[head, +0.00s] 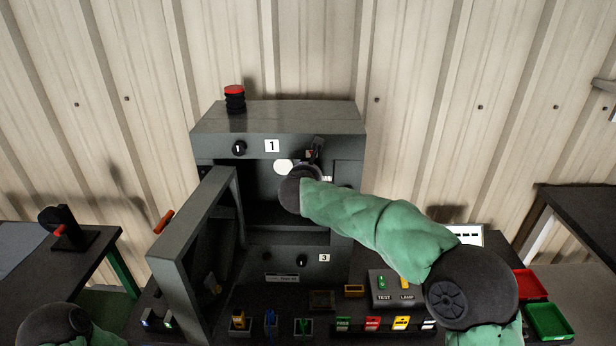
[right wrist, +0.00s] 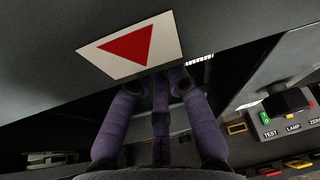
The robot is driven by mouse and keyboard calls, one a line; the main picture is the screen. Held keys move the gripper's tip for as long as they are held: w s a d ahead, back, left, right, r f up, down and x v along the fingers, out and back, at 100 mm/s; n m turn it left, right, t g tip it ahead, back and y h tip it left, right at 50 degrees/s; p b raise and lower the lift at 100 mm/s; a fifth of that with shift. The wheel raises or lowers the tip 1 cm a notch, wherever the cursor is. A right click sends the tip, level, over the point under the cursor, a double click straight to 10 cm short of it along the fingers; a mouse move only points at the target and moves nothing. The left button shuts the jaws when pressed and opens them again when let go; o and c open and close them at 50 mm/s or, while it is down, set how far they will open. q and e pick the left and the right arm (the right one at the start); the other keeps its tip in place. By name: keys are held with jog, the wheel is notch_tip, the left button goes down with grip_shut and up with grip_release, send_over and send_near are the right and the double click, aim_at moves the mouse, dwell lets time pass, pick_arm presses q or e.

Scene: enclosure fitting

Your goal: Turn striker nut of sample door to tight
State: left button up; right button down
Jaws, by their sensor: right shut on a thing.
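The grey enclosure (head: 280,122) stands in the middle of the head view. Its door (head: 188,225), with an orange handle (head: 164,221), hangs open to the left. My right arm crosses the front from the right. My right gripper (head: 314,152) is at the upper right of the opening, just under the top panel. In the right wrist view its purple fingers (right wrist: 160,85) converge under a grey edge bearing a white label with a red triangle (right wrist: 132,46). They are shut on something. The fingertips and the striker nut are hidden. My left gripper is out of view.
A red-topped stack light (head: 234,98) stands on the enclosure. A TEST/LAMP box (head: 393,290) and several small coloured bins line the bench front. Red (head: 530,284) and green trays (head: 549,321) lie at the right. The open door blocks the left side.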

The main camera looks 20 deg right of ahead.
jog(key=shift+d+r+m+y+b, duration=0.25)
jog(key=shift+d+m+y+b, duration=0.25)
jog(key=shift+m, duration=0.5)
jog(key=shift+a+f, duration=0.1)
jog(key=c, duration=1.3)
grip_release()
jog(key=shift+s, duration=0.1)
jog(key=v, duration=1.2)
jog(key=shift+f, duration=0.3)
jog(key=shift+f, duration=0.1)
